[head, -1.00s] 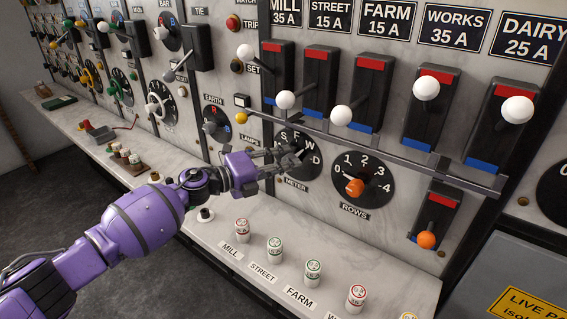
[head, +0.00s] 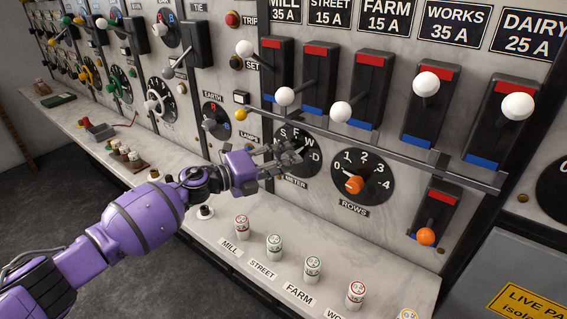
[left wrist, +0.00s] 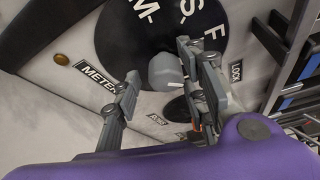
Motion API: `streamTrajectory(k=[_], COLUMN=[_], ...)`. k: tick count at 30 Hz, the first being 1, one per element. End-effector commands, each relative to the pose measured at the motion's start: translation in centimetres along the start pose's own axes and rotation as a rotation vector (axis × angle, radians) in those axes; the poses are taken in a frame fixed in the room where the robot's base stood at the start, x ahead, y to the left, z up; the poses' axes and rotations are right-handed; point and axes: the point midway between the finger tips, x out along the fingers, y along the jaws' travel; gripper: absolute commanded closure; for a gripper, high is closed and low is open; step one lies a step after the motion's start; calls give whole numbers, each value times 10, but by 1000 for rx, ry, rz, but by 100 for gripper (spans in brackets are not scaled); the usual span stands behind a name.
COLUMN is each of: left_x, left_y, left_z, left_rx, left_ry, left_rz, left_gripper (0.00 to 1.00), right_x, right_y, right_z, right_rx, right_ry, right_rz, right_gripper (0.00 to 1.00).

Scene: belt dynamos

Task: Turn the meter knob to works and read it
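The meter dial (head: 312,172) is a black disc on the grey panel, with white letters S, F, W and D showing in the head view. In the left wrist view the dial (left wrist: 135,45) shows M, S and F, and its grey knob (left wrist: 165,70) stands out from it. My left gripper (head: 286,158) is in front of the dial, fingers spread. In the left wrist view my left gripper (left wrist: 162,88) has the knob between its fingers, nearer the right one, with a clear gap to the left one. Which letter the knob points at cannot be told. My right gripper is out of view.
The ROWS dial (head: 362,178) with an orange knob is close to the right. A metal rail (head: 385,147) runs above, under several black switches with white ball handles. Labelled fuses, such as the MILL fuse (head: 242,227), stand on the pale ledge (head: 330,262) below.

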Motion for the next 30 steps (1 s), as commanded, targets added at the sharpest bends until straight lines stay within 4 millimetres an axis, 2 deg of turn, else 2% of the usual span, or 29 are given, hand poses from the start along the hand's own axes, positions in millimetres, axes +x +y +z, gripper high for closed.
streamTrajectory(k=[5,15,19,24,30], left_x=[-13,-82,-103,-118,-120], left_y=[0,2,1,1,0], left_z=[1,0,0,0,-1], left_rx=[0,0,0,0,0], left_ry=[-3,-2,-1,0,1], left_rz=[0,3,2,1,1], left_gripper=[61,61,61,61,61], right_x=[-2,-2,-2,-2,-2], right_y=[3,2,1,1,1], right_z=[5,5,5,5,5], right_rx=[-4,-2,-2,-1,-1], right_ry=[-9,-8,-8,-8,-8], right_rz=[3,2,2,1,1], right_gripper=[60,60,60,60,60])
